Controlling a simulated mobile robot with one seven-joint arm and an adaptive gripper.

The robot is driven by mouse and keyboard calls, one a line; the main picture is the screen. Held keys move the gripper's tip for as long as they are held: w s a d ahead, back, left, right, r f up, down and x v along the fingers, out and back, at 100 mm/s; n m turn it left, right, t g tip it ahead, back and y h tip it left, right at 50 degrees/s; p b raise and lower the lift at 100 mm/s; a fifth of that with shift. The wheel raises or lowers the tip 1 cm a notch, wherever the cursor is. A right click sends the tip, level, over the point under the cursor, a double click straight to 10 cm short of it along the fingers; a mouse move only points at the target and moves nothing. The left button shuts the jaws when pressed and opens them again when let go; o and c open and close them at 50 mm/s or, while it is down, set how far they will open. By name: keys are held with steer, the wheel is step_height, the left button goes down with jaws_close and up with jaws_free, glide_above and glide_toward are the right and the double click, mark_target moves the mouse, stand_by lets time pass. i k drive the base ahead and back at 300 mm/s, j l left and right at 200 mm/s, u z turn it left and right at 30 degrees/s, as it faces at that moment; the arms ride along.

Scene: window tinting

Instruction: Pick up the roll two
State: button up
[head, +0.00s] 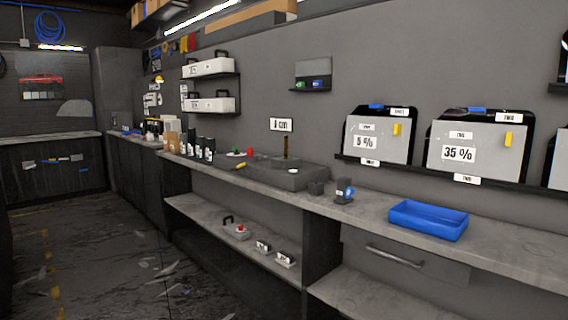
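My gripper is not in view. No item is clearly readable as roll two. Two long pale boxes with dark handles, an upper one (208,68) and a lower one (210,105), sit on wall shelves left of centre; their labels are too small to read. At the right, a grey panel marked 35 % (485,152) stands on a wall ledge, with small labels that seem to read TWO. A similar panel marked 5 % (367,143) stands to its left.
A long grey counter (490,245) runs along the wall, with a blue tray (428,219), a grey block (290,176) and several dark bottles (197,148). Small labelled items (263,247) lie on the lower shelf. The floor (120,270) at left is open but has scattered scraps.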

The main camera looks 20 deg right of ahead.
mark_target(192, 136)
steer(key=i+j+u, duration=0.1)
steer(key=i+u, duration=0.2)
steer(key=i, duration=0.3)
steer(key=i+u, duration=0.2)
steer(key=i, duration=1.25)
steer(key=i+j+z, duration=0.1)
steer(key=i, duration=0.6)
steer(key=i+j+z, duration=0.15)
steer(key=i, duration=0.6)
steer(key=i+j+z, duration=0.15)
steer(key=i+z, duration=0.25)
steer(key=i+j+z, duration=1.25)
steer(key=j, duration=0.15)
steer(key=k+l, duration=0.05)
